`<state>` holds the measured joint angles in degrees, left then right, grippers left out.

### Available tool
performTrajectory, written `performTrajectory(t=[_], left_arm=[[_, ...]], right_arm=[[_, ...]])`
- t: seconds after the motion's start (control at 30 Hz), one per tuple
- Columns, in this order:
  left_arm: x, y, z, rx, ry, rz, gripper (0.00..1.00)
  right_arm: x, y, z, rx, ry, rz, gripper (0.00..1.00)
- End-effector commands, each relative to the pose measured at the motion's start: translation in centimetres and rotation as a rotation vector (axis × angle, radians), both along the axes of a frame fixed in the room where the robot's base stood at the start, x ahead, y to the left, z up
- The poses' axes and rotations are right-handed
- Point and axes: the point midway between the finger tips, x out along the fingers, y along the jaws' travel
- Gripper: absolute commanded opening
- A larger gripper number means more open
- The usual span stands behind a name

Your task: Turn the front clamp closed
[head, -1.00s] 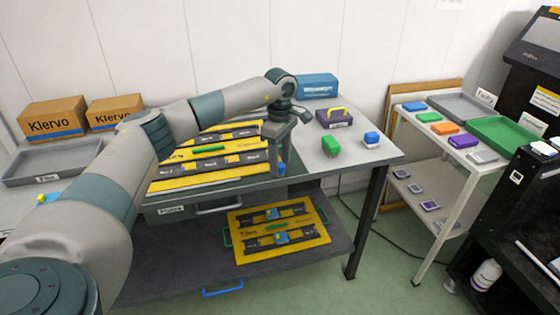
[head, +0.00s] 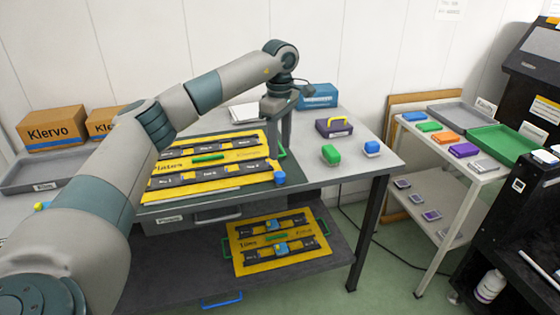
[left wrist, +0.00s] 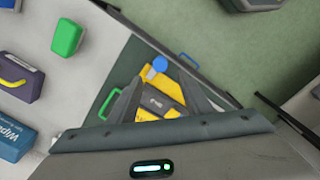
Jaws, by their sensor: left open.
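A yellow board with dark plates (head: 164,170) lies on the work table. My left gripper (head: 279,152) points down above that corner, open and empty. In the left wrist view the knob lies just beyond the gap between the open fingers (left wrist: 160,80), and I see no contact. How far the clamp is turned is unclear. My right gripper is out of view.
A green handle (left wrist: 108,103) is close to one finger. A second yellow board (head: 240,258) lies on the lower shelf.

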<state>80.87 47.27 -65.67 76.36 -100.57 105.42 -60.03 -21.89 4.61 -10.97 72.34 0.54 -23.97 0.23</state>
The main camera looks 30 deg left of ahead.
Motion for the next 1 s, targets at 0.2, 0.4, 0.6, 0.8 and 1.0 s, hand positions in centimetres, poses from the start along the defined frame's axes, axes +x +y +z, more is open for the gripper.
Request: performTrajectory(t=[0.2, 0.4, 0.6, 0.8, 1.0], left_arm=[[0.1, -0.1, 4.4, -0.002, -0.004, 0.000, 0.45], [0.1, 0.0, 7.2, -0.001, -0.002, 0.001, 0.45], [0.0, 0.0, 8.2, -0.001, -0.001, 0.001, 0.45], [0.0, 0.0, 8.3, -0.001, 0.000, 0.000, 0.45], [0.0, 0.0, 8.3, -0.001, 0.000, 0.000, 0.45]], right_arm=[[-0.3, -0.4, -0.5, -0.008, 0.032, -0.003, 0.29], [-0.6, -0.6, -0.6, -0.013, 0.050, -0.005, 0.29], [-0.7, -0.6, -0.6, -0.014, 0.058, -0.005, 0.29], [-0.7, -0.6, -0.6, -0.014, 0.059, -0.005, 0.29], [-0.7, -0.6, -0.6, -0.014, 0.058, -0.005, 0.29]])
